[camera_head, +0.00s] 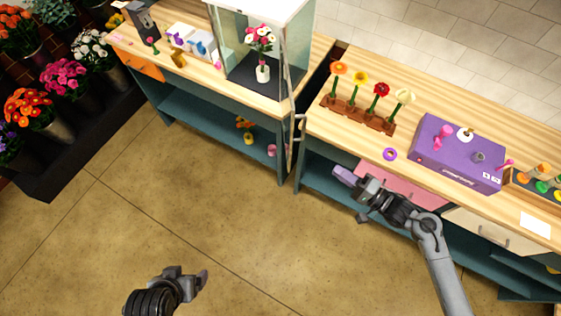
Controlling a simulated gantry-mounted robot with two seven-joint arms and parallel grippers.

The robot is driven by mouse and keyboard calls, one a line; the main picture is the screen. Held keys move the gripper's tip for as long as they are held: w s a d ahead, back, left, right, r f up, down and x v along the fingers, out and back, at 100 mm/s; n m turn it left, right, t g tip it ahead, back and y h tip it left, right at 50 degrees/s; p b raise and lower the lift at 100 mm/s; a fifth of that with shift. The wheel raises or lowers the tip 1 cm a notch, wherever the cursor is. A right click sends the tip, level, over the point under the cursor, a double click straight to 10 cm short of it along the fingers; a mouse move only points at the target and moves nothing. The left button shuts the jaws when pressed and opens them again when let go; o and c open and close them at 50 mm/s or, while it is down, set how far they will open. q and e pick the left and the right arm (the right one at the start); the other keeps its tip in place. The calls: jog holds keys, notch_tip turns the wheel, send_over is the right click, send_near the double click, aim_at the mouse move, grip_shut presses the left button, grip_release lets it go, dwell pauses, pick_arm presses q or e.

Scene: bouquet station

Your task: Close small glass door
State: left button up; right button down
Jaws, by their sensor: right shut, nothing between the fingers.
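The small glass door (291,85) shows as a thin, nearly edge-on panel at the right front of the glass case (225,60). It stands open and sticks out past the counter's front edge, with a pale handle (300,122) near its outer end. Inside the case, a white vase (262,73) of pink and white flowers stands on a dark floor. My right gripper (345,175) is shut and empty, in front of the right counter, to the right of the door and apart from it. My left gripper (192,281) is low over the floor, far from the door; its jaw opening is unclear.
A wooden flower rack (357,115), a purple ring (390,154) and a purple box (455,150) are on the right counter. A pink drawer front (400,187) is near my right gripper. Flower buckets stand at left. The floor (200,200) between is clear.

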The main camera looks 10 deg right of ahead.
jog(key=s+a+p+x, duration=0.1)
jog(key=p+x, duration=0.1)
jog(key=x, duration=1.1)
jog(key=shift+a+r, duration=0.2)
jog(key=shift+a, duration=0.1)
